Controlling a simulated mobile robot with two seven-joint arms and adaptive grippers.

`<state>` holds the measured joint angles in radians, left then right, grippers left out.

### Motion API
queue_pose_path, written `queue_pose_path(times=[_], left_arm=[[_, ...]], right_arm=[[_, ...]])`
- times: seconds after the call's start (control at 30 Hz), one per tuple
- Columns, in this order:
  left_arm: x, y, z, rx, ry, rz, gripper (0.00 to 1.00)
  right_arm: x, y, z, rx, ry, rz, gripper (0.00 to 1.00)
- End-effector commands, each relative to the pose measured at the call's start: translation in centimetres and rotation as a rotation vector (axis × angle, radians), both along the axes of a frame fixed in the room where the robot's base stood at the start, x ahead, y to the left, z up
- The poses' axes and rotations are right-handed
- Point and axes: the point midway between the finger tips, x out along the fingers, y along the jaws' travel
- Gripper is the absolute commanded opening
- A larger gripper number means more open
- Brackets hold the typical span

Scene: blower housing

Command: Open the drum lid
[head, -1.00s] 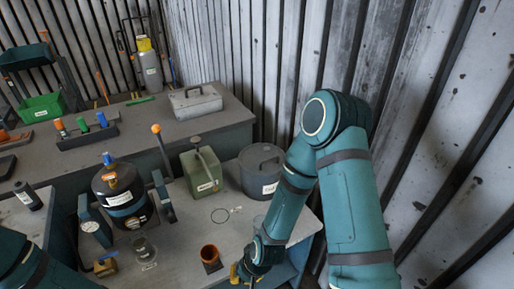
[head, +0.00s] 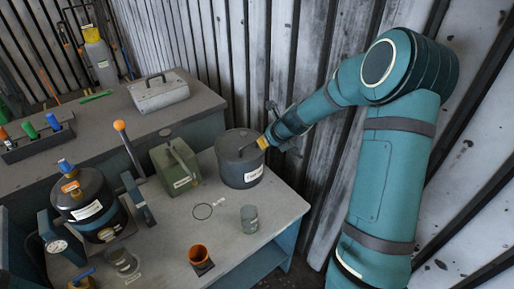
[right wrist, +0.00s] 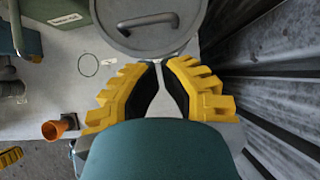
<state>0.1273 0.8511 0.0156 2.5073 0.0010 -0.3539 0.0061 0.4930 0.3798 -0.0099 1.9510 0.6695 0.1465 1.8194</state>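The drum (head: 240,172) is a dark grey cylinder with a white label, standing at the table's far right corner. Its round lid (head: 238,144) lies flat on top. The lid also fills the top of the right wrist view (right wrist: 120,35), with a bar handle (right wrist: 147,24) across it. My right gripper (head: 263,142) is at the lid's right edge. In the wrist view its yellow, black-padded fingers (right wrist: 162,68) have tips close together at the near rim, with a narrow gap between the pads. Whether they pinch the rim is unclear.
A green canister (head: 174,168) stands left of the drum. A glass jar (head: 249,219) and an orange cup (head: 199,256) stand in front. A dark pressure vessel (head: 88,205) is at the left. The corrugated wall (head: 310,60) is close behind and right.

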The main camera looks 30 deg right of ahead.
Motion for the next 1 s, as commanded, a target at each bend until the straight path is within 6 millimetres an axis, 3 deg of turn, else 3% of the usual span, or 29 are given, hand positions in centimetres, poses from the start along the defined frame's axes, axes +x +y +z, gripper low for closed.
queue_pose_path(times=[0.53, 1.0], left_arm=[[-0.4, -0.1, -1.7, -0.002, 0.01, -0.008, 0.0], [-0.4, -0.1, -1.8, -0.002, 0.008, -0.007, 0.0]], right_arm=[[4.9, 0.5, -6.9, -0.001, 0.004, 0.004, 0.0], [5.7, 0.6, -7.8, -0.003, 0.002, 0.005, 0.0]])
